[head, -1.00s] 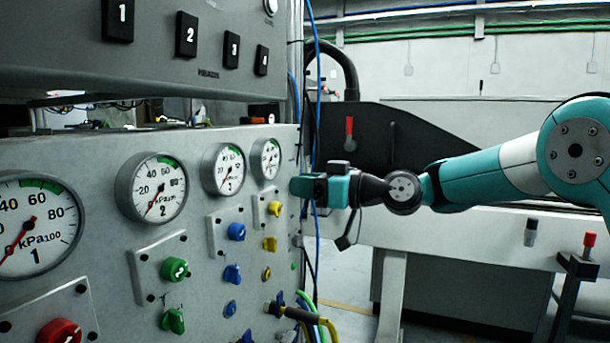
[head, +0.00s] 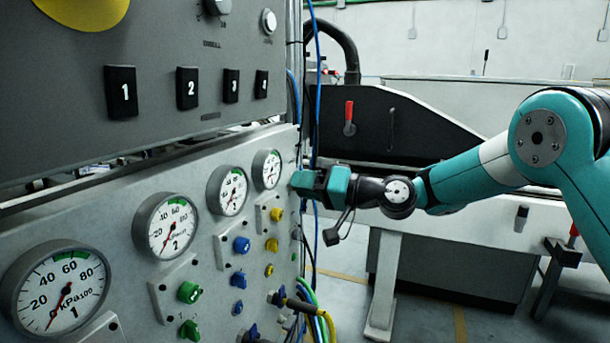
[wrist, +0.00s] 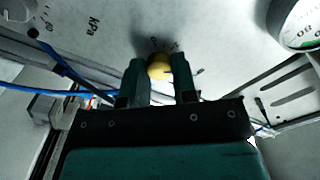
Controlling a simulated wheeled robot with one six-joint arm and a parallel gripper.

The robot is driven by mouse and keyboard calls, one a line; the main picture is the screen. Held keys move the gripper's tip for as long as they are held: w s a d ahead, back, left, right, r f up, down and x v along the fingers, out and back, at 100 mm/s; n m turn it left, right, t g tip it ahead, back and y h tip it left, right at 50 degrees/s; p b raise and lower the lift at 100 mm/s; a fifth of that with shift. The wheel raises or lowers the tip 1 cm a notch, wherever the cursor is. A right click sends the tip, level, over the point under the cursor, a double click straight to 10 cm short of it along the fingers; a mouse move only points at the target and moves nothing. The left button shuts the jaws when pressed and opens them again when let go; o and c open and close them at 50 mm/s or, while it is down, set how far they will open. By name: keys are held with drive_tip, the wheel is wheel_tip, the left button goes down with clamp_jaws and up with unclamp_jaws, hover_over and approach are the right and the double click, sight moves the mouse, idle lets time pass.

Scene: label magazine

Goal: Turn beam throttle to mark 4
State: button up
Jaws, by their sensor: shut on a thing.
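My gripper (wrist: 160,72) is shut on a yellow round knob (wrist: 159,66) on a pale panel face, with one dark teal finger on each side of it. Small dark marks (wrist: 172,46) lie around the knob, too small to read. In the head view my gripper (head: 301,180) is at the right edge of the gauge panel (head: 215,265), and the held knob does not show there. I cannot tell which mark the knob points to, nor read a name beside it.
Gauges run along the panel, including gauge 1 (head: 58,290) and gauge 4 (head: 267,169). A separate yellow knob (head: 277,214) sits below gauge 4. Blue cables (head: 317,100) hang by the gripper. A gauge (wrist: 298,22) also shows in the wrist view.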

drive_tip(key=shift+m+p, duration=0.3)
drive_tip(key=shift+m, duration=0.2)
drive_tip(key=o, duration=0.9)
drive_tip(key=shift+o, duration=0.2)
drive_tip(key=shift+d, duration=0.15)
drive_tip(key=b+v, duration=1)
drive_tip(key=v, duration=0.7)
drive_tip(key=shift+d, duration=0.1)
